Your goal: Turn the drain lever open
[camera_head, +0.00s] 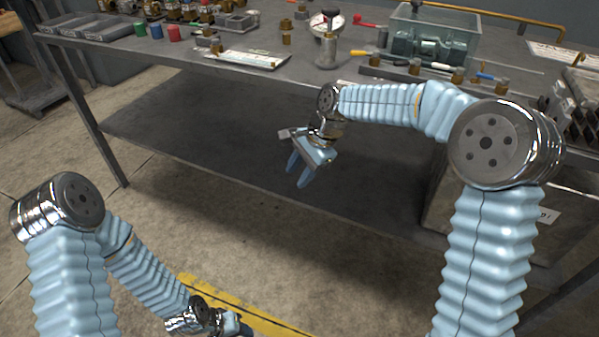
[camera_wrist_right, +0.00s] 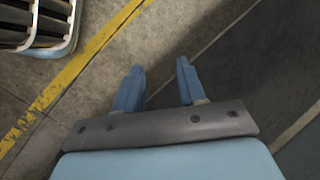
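Several brass valves with coloured levers stand on the bench in front of a clear tank (camera_head: 477,38). I see a yellow lever (camera_head: 358,53), a pale lever (camera_head: 441,66) and a blue lever (camera_head: 484,76). A red lever (camera_head: 363,22) lies farther back. I cannot tell which is the drain lever. My right gripper (camera_head: 297,174) hangs in front of the bench, below its top and apart from the levers. Its two blue fingers are spread and empty in the right wrist view (camera_wrist_right: 158,82). My left gripper (camera_head: 238,325) is low at the bottom edge, its fingers unclear.
The bench's front edge (camera_head: 200,64) lies between my right gripper and the levers. A lower shelf (camera_head: 200,125) runs beneath. Open floor lies in front.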

